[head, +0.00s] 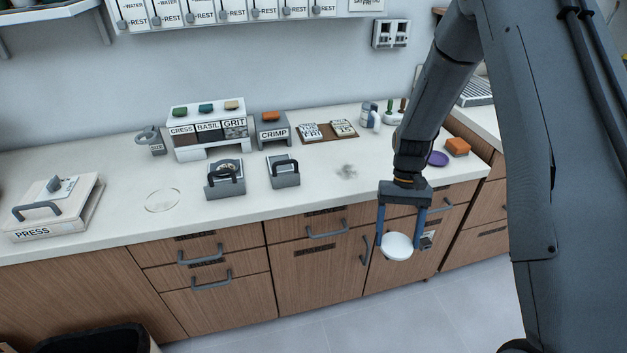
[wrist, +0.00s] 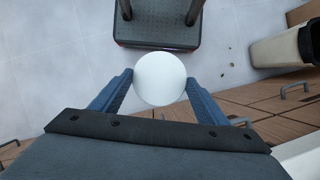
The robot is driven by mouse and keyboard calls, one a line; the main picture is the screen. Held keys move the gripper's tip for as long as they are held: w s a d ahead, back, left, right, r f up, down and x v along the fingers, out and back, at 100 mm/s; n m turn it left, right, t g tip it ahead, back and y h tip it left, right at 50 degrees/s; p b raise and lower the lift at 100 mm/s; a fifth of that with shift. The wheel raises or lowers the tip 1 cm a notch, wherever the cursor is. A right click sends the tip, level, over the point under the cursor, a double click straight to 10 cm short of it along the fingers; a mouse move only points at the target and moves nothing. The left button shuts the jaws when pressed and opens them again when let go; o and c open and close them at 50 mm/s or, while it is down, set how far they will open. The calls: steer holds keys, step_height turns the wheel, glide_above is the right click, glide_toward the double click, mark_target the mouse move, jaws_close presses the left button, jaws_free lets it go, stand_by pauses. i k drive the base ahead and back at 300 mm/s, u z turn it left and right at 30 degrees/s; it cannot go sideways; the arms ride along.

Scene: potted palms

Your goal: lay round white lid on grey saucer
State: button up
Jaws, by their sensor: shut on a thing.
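My gripper (head: 398,243) is in front of the counter's right part, over the floor side of the drawers. Its two blue fingers are shut on the round white lid (head: 397,247), one finger at each side. In the wrist view the lid (wrist: 160,79) shows as a plain white disc between the fingertips (wrist: 160,82). I cannot make out a grey saucer in either view.
The white counter (head: 110,187) carries a press box (head: 55,208), a thin clear ring (head: 162,200), two grey holders with dark handles (head: 225,180), a labelled rack (head: 209,135), a crimp box (head: 272,133), a purple disc (head: 438,158) and an orange block (head: 457,147). Bare counter lies between several of them.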

mark_target(225, 167)
steer(key=k, duration=1.15)
steer(key=u, duration=1.15)
steer(key=i, duration=1.45)
steer(key=z, duration=0.05)
